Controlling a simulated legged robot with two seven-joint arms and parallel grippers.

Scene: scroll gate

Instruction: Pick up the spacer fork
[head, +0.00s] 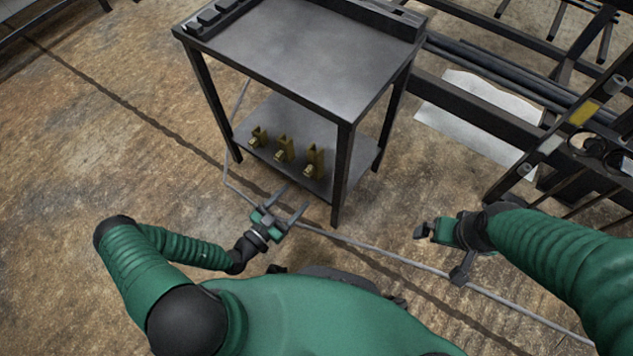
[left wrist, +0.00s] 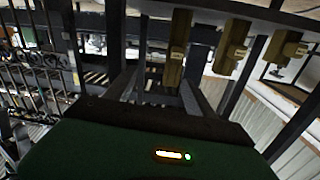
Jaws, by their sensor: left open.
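Three brass-coloured forked pieces stand in a row on the cart's lower shelf: a left one (head: 257,137), a middle one (head: 284,148) and a right one (head: 314,161). Each has a small tag, too small to read, so I cannot tell which is the spacer fork. My left gripper (head: 293,198) is open and empty, low in front of the shelf, its fingers pointing toward the pieces. In the left wrist view one brass piece (left wrist: 178,48) appears ahead of the fingers, with two others beside it. My right gripper (head: 441,250) is off to the right, away from the cart; its jaw state is unclear.
The dark metal cart (head: 300,60) has a mostly bare top over the shelf (head: 270,115); its front leg (head: 341,175) stands just right of the pieces. A cable (head: 380,253) crosses the floor. A rack with pipes (head: 500,65) is at right. Floor at left is clear.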

